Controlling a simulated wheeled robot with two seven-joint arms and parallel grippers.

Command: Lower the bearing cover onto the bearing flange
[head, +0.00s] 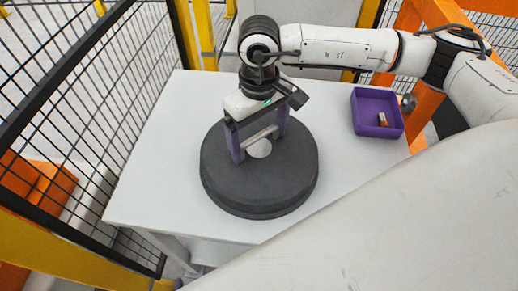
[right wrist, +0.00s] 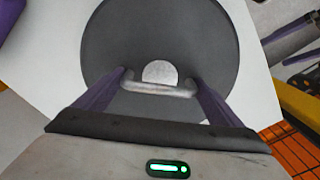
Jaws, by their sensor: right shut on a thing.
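The bearing cover (head: 222,179) is a wide dark grey disc with a pale round spot in its middle and a light metal handle (head: 261,134) across it. It also shows in the right wrist view (right wrist: 215,45). My right gripper (head: 260,145) points down over the disc, its purple fingers shut on the handle's two ends. In the right wrist view the fingers (right wrist: 158,88) meet the bar's ends. A second edge shows below the disc's front rim. The bearing flange cannot be told apart under the cover, nor can any gap. My left gripper is not in view.
The disc is over a white table (head: 160,150). A purple bin (head: 364,125) with small parts in it stands at the table's right. Black mesh fencing (head: 60,95) runs along the left, with yellow posts behind. The table's left side is clear.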

